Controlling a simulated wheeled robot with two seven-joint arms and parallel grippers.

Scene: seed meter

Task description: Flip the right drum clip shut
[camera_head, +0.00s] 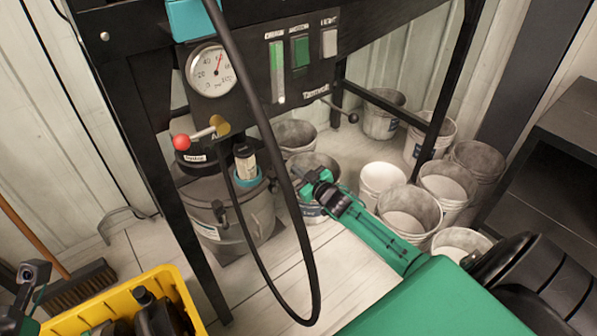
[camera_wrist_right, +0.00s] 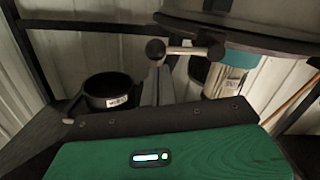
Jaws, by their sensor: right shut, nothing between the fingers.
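A grey drum (camera_head: 240,225) with a dark lid stands on the floor under the black machine frame in the head view. A small clip-like part (camera_head: 219,211) shows on the drum's front. I cannot clearly make out the right clip or whether it is open or shut. My right gripper (camera_head: 306,180) is shut and empty, just right of the drum, in front of a bucket; I cannot tell whether it touches the drum. My left gripper (camera_head: 14,318) is partly cut off at the lower left corner, and its jaws do not show clearly.
A black hose (camera_head: 262,120) hangs in a loop between the drum and my right arm. A red-knobbed lever (camera_head: 181,142) sticks out above the drum. Several buckets (camera_head: 409,212) stand at right. A yellow crate (camera_head: 178,290) is at lower left. A dark pot (camera_wrist_right: 110,92) shows in the wrist view.

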